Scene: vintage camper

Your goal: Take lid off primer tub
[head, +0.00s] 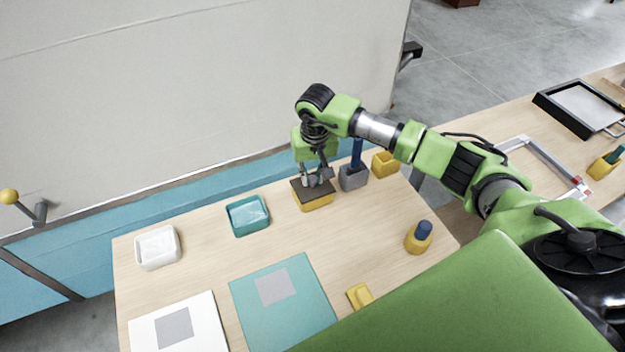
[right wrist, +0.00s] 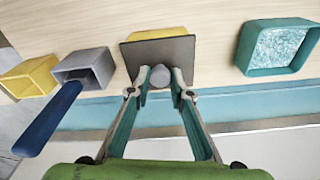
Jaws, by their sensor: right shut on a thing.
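The primer tub (head: 318,204) is a yellow box at the back of the wooden table; it also shows past the lid in the right wrist view (right wrist: 158,34). Its lid (head: 300,188) is a flat dark square with a round grey knob (right wrist: 160,77). My right gripper (head: 317,181) points down over the tub, with its two fingers (right wrist: 160,88) shut on the knob from both sides. The lid lies over the tub's opening and hides the inside. I cannot tell whether a gap separates lid and tub. My left gripper is out of view.
A grey holder (head: 353,178) with a blue-handled tool stands close right of the tub, beside a small yellow box (head: 385,164). A teal tray (head: 233,222) and a white tray (head: 139,255) stand to the left. Bare table lies in front of the tub.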

